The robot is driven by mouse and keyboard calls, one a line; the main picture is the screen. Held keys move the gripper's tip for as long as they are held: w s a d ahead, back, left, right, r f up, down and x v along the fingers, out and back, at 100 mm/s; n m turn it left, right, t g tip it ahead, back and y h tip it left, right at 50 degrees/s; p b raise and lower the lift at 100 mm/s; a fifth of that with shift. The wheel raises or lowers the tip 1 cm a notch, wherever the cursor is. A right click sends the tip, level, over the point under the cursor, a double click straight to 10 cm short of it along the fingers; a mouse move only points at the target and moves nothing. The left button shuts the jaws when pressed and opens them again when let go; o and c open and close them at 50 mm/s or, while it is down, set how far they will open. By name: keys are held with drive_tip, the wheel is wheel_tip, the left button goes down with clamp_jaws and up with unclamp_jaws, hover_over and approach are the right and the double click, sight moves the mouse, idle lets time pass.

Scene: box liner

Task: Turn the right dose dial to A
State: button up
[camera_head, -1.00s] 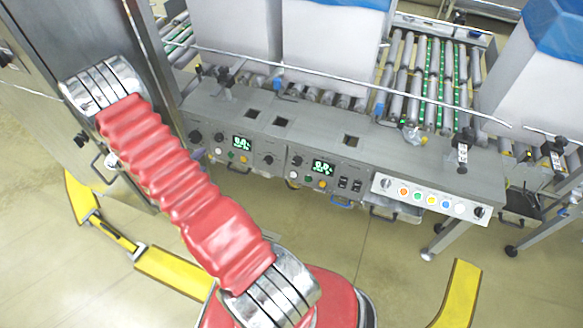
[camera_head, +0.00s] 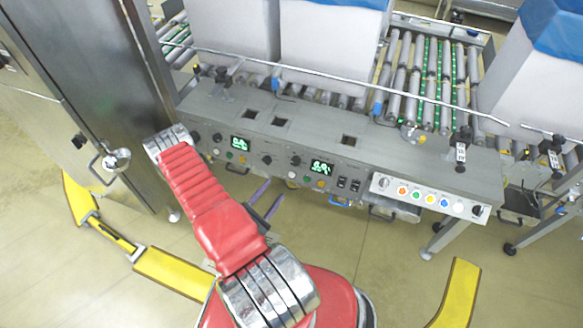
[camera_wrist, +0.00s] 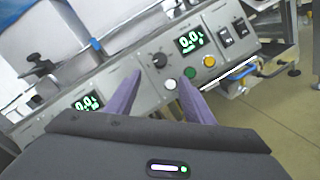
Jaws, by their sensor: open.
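The black dial beside the right display, which I take to be the right dose dial (camera_head: 296,160), is on the grey front panel. In the wrist view this dial (camera_wrist: 159,60) appears just beyond and between my fingertips, left of the lit display (camera_wrist: 190,41). Its markings and pointer are too small to read. My gripper (camera_head: 274,189) has two purple fingers and is open and empty, in front of the panel and apart from the dial. The wrist view shows my gripper (camera_wrist: 160,77) with its fingers spread, the left one covering part of the panel.
White (camera_wrist: 170,84), green (camera_wrist: 190,72) and yellow (camera_wrist: 209,61) buttons sit below the dial. Black switches (camera_head: 349,184) are right of the display. Another dial (camera_head: 267,160) is to the left. A metal cabinet (camera_head: 90,90) stands at left; yellow floor barriers (camera_head: 170,270) lie below.

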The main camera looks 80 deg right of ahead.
sight(295, 163)
drive_tip(key=shift+d, duration=0.1)
idle(0.3)
drive_tip(key=shift+x, duration=6.85)
drive_tip(key=shift+c, duration=0.3)
drive_tip(key=c, duration=1)
